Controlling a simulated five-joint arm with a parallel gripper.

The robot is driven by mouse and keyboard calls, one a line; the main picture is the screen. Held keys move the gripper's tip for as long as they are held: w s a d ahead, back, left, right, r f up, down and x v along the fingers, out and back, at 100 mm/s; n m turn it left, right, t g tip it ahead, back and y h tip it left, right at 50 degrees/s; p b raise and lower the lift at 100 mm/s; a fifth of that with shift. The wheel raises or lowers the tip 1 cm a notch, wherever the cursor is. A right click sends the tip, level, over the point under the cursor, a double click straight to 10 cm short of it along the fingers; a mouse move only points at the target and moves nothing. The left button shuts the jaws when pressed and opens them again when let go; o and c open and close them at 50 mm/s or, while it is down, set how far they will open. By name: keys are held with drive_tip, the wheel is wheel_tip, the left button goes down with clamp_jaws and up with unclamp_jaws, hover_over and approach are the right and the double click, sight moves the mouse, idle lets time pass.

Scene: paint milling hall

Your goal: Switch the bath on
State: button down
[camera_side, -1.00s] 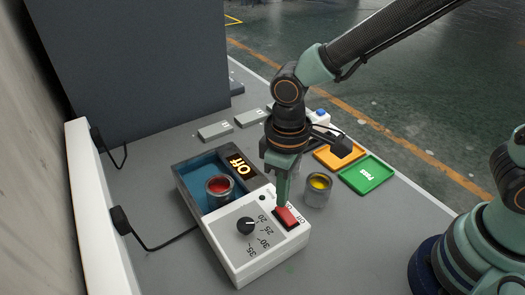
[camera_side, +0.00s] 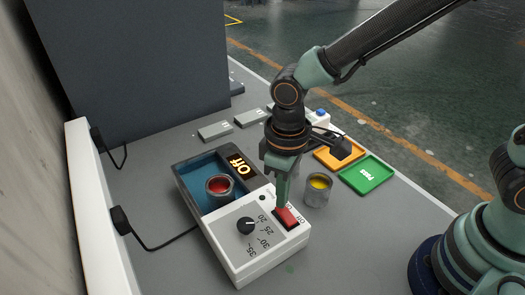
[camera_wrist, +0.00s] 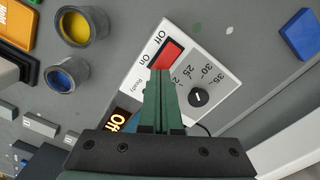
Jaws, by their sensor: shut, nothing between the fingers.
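The bath (camera_side: 208,166) has a blue basin holding a can of red paint (camera_side: 220,186). Its lit display (camera_side: 238,165) reads "Off". The white control panel (camera_side: 240,268) at its front carries a black dial (camera_side: 246,226) and a red rocker switch (camera_side: 289,218), which also shows in the wrist view (camera_wrist: 170,54) beside the words "Off" and "On". My gripper (camera_side: 281,207) is shut and empty, pointing down. Its fingertips, also in the wrist view (camera_wrist: 160,72), are at the switch's edge; I cannot tell whether they touch it.
A can of yellow paint (camera_side: 318,190) stands close to the right of the panel. A green tray (camera_side: 367,175) and an orange tray (camera_side: 331,158) lie beyond it. Grey blocks (camera_side: 215,131) sit behind the bath. A cable (camera_side: 160,246) runs to the left wall.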

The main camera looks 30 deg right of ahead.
drive_tip(key=shift+f, duration=0.8)
idle(0.4)
drive_tip(key=shift+r, duration=3.55)
drive_tip(key=d+r+m+t, duration=0.2)
drive_tip(key=d+r+m, duration=0.1)
drive_tip(key=d, duration=0.7)
drive_tip(key=d+r+m+t, duration=0.3)
drive_tip(key=d+r, duration=0.3)
drive_tip(key=d, duration=0.4)
drive_tip(key=shift+s+d+t, duration=0.3)
drive_tip(key=shift+d, duration=0.1)
